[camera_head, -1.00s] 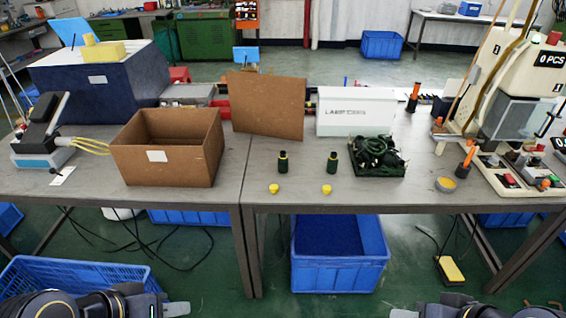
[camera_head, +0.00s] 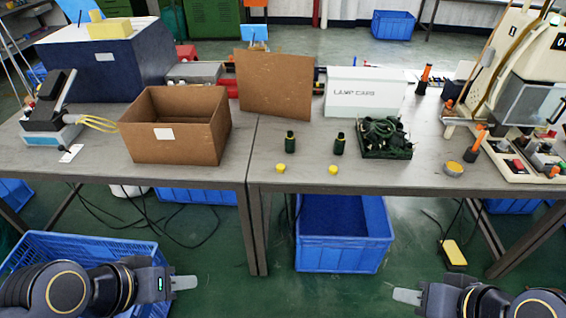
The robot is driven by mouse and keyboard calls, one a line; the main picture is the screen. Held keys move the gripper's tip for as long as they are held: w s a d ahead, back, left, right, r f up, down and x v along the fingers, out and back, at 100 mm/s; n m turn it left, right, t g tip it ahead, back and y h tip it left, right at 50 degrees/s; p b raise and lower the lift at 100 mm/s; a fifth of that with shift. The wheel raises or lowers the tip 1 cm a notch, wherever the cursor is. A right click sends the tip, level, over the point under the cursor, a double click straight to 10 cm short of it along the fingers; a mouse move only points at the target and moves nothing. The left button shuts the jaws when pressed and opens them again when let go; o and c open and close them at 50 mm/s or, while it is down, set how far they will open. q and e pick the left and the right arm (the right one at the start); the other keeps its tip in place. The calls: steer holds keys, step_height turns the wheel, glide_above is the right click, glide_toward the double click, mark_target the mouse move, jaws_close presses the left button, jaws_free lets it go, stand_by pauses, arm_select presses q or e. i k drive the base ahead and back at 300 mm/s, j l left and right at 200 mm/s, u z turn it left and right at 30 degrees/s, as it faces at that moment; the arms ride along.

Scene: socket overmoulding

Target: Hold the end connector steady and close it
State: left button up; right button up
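Two small dark green connectors with yellow bands stand upright on the table, a left one (camera_head: 290,142) and a right one (camera_head: 339,145). Two small yellow caps lie in front of them near the table's front edge, a left one (camera_head: 281,168) and a right one (camera_head: 334,170). My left gripper (camera_head: 185,283) is at the lower left, in front of and below the table edge. My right gripper (camera_head: 407,296) is at the lower right, also away from the table. Both point inward and touch no connector or cap. Their fingers show edge-on, so the opening is hidden.
A dark green tray of coiled cables (camera_head: 386,138) sits right of the connectors. A cardboard box (camera_head: 178,145) stands at left, a white box (camera_head: 364,96) behind, a machine (camera_head: 505,75) at right. A yellow-topped round tin (camera_head: 453,169) is near the front edge.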

mark_target(289, 142)
steer(key=i+l+u, duration=0.2)
steer(key=i+l, duration=1.05)
